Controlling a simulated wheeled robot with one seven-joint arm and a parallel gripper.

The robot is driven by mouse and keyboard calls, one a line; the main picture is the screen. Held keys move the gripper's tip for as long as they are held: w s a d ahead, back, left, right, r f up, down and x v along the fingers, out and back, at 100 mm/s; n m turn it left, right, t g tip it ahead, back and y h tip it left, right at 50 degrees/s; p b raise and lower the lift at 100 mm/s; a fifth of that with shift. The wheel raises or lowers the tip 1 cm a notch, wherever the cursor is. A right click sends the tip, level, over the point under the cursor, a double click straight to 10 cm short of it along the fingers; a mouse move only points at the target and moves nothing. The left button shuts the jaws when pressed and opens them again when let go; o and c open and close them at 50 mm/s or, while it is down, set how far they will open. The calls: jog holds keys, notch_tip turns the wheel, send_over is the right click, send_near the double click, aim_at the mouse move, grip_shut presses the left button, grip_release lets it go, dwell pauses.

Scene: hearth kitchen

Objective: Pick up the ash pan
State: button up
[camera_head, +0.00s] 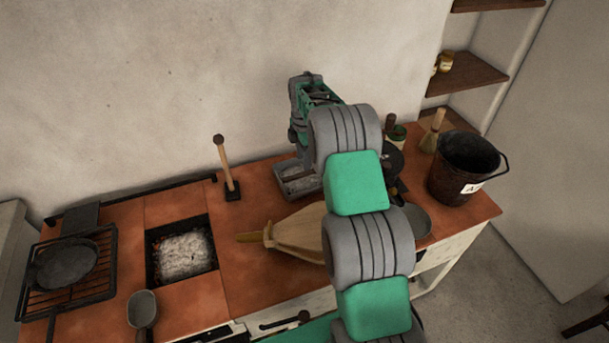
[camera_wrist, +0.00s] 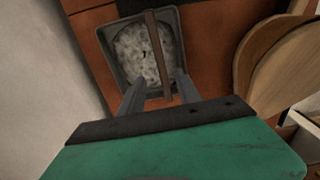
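The ash pan (camera_head: 283,180) is a grey square tray on the orange tiled top, near the wall and partly hidden behind my arm in the head view. In the wrist view the ash pan (camera_wrist: 110,55) holds pale grey ash, and a thin brown bar (camera_wrist: 158,50) crosses above it. My gripper (camera_wrist: 160,90) is open over the pan's near edge, with its two fingers apart on either side of the bar's near end. I cannot tell whether they touch anything.
A wooden-handled tool (camera_head: 226,165) stands left of the pan, and a wooden bellows (camera_head: 290,230) lies in front. A fire pit with ash (camera_head: 185,255) is further left. A dark bucket (camera_head: 462,165) stands at the right end. The wall is close behind.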

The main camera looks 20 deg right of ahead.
aim_at(307, 173)
jog(key=f, duration=0.2)
jog(key=f+p, duration=0.1)
jog(key=f, duration=0.2)
jog(key=d+f+p, duration=0.1)
jog(key=f, duration=0.1)
jog(key=shift+s+f, duration=0.15)
jog(key=shift+f, duration=0.15)
grip_shut()
dwell(0.9)
